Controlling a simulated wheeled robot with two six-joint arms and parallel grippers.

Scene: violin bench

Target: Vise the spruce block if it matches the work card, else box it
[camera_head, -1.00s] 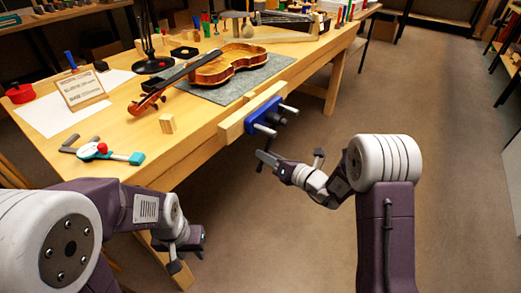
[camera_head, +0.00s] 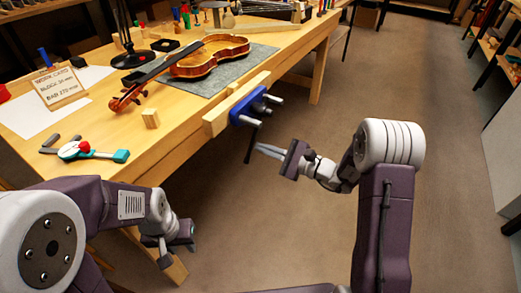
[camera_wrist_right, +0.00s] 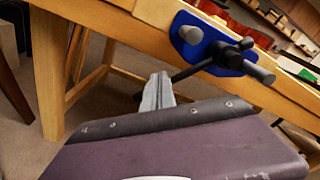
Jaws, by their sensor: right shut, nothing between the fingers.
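The spruce block (camera_head: 151,118), small and pale, stands upright on the bench near its front edge. The work card (camera_head: 58,87) leans on a stand at the left; its writing mentions block and bar sizes in mm, but the digits are too small to read surely. The blue vise (camera_head: 247,107) is fixed to the bench's front edge; it also shows in the right wrist view (camera_wrist_right: 207,45). My right gripper (camera_head: 258,149) is shut and empty, in front of and below the vise, pointing at its handle. My left gripper (camera_head: 178,250) hangs low before the bench, away from the block; its finger gap is unclear.
A violin (camera_head: 208,58) lies on a grey mat (camera_head: 218,87) behind the block. A teal caliper-like tool with a red knob (camera_head: 85,148) lies left of the block. A black lamp base (camera_head: 132,60) stands behind. Floor right of the bench is clear.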

